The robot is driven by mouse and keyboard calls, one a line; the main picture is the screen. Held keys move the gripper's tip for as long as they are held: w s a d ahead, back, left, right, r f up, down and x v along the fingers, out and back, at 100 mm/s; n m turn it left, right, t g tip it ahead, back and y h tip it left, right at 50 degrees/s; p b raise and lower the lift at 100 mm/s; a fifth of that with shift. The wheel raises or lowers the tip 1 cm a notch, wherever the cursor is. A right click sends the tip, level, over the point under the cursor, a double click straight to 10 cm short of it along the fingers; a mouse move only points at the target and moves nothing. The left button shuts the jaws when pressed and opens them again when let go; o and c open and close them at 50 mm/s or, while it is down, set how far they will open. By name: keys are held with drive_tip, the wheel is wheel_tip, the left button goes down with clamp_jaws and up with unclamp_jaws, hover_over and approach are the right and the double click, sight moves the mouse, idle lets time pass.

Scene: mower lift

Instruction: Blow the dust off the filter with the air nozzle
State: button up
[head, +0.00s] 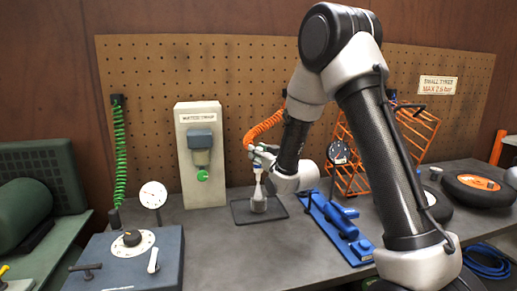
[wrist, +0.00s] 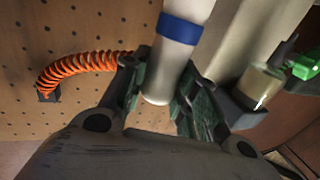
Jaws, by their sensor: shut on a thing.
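My gripper (head: 262,158) is above the dark square mat (head: 240,215) in the head view. It is shut on a pale cylinder with a blue band, which looks like the air nozzle (wrist: 178,50); in the wrist view it sits between the fingers (wrist: 158,92). The orange coiled hose (head: 262,128) runs from the pegboard to the gripper; it also shows in the wrist view (wrist: 85,68). Dust is too small to see.
A water trap panel (head: 187,160) with a green knob stands left of the mat. A blue tool (head: 335,225) lies close to the right. A blue-grey gauge box (head: 128,262) is at front left. Tyres (head: 478,190) are at far right. The bench front centre is clear.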

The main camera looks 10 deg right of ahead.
drive_tip(key=shift+f, duration=0.65)
drive_tip(key=shift+s+d, duration=0.1)
drive_tip(key=shift+d, duration=0.05)
drive_tip(key=shift+s+d, duration=0.4)
drive_tip(key=shift+w, duration=0.25)
drive_tip(key=shift+w, duration=0.75)
drive_tip(key=shift+a, duration=0.2)
drive_tip(key=shift+a, duration=0.8)
